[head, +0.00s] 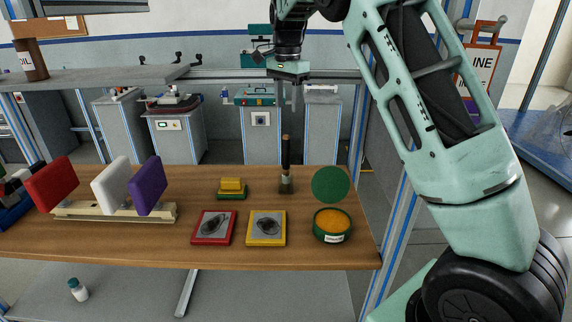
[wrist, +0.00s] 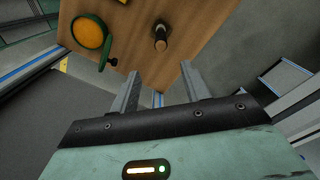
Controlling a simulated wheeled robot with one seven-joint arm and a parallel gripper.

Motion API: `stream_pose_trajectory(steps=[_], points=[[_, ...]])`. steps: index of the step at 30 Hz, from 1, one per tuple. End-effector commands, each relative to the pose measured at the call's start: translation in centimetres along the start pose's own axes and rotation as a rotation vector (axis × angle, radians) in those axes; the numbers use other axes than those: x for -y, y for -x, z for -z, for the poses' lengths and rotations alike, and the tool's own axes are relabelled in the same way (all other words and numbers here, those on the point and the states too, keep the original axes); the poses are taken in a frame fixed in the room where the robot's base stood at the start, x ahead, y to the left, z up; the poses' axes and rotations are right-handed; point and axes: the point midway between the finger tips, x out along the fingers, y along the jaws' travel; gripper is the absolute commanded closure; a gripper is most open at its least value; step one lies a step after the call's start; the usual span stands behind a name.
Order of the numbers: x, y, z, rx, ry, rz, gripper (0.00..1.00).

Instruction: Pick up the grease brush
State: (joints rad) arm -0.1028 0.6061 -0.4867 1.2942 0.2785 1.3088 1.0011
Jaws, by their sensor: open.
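In the wrist view the brush (wrist: 161,42) is seen end-on from above, beyond the fingertips. My gripper (head: 289,100) hangs above the brush with its fingers pointing down. In the wrist view my gripper (wrist: 162,76) is open and empty, its two fingers apart and not touching the brush.
A grease tin (head: 332,226) with orange contents and an upright green lid (head: 331,184) stand right of the brush. Red (head: 213,228) and yellow (head: 266,228) trays lie in front. A grey shelf (head: 90,77) is at left.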

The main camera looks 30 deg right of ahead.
Motion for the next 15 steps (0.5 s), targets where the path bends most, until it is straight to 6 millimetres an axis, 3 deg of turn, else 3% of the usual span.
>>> stream_pose_trajectory(steps=[9,15], points=[[-0.1,-6.3,-0.1,0.001,0.002,-0.003,0.53],[0.0,-8.2,-0.1,0.000,0.002,0.000,0.53]])
